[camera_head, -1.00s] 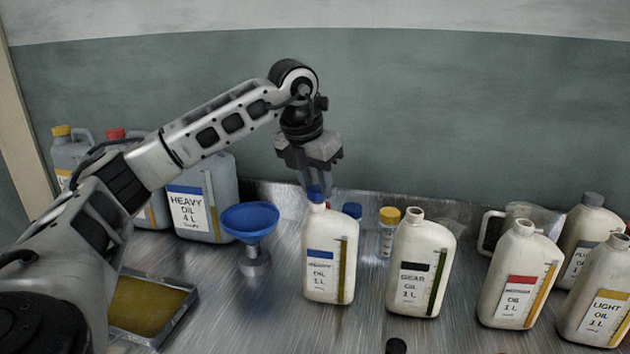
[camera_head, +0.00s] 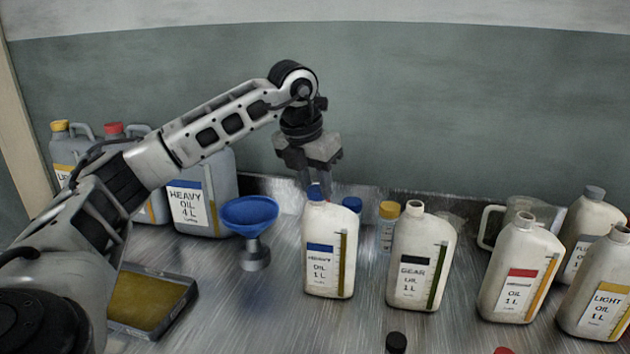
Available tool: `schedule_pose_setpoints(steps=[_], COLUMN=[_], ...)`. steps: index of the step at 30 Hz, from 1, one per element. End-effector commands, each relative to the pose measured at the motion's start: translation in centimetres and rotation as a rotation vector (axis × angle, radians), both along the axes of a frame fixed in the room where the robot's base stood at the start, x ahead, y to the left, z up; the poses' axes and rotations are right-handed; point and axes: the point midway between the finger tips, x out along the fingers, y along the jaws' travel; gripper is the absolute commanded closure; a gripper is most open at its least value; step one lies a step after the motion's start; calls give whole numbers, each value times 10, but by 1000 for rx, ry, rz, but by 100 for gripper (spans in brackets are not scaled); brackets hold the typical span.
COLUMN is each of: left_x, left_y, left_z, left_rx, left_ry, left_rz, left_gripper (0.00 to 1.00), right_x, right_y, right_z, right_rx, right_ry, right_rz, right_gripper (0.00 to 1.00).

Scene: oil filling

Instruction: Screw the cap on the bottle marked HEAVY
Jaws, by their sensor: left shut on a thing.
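The bottle marked HEAVY (camera_head: 327,262) is a white one-litre bottle with a blue label band, upright on the bench left of the GEAR bottle. A blue cap (camera_head: 315,193) sits at its mouth. My left gripper (camera_head: 318,183) points down over the bottle and is shut on the blue cap, its fingers around the cap's top. I cannot tell how far the cap is threaded on. My right gripper is not in view.
A blue funnel (camera_head: 250,217) stands left of the bottle, with a large HEAVY jug (camera_head: 205,200) behind. The GEAR bottle (camera_head: 419,260) stands close on the right, open. A black cap (camera_head: 396,342) lies in front. A tray (camera_head: 178,307) is at lower left.

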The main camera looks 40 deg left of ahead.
Motion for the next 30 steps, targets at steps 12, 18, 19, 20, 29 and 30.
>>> schedule_pose_setpoints(steps=[12, 18, 19, 20, 29, 30], left_x=[0, 0, 0, 0, 0, 0], left_y=[0, 0, 0, 0, 0, 0], left_z=[-1, -5, -4, -4, -4, -4], left_rx=[0, 0, 0, 0, 0, 0], left_ry=[0, 0, -1, -1, 0, 0], left_rz=[0, 0, 0, 0, 0, 0], left_gripper=[89, 66, 57, 49, 43, 43], right_x=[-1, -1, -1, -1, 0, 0], right_y=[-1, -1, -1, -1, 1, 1], right_z=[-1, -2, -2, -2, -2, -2], right_rx=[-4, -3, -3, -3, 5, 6], right_ry=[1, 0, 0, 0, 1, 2], right_rz=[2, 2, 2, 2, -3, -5], right_gripper=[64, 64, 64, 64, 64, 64])
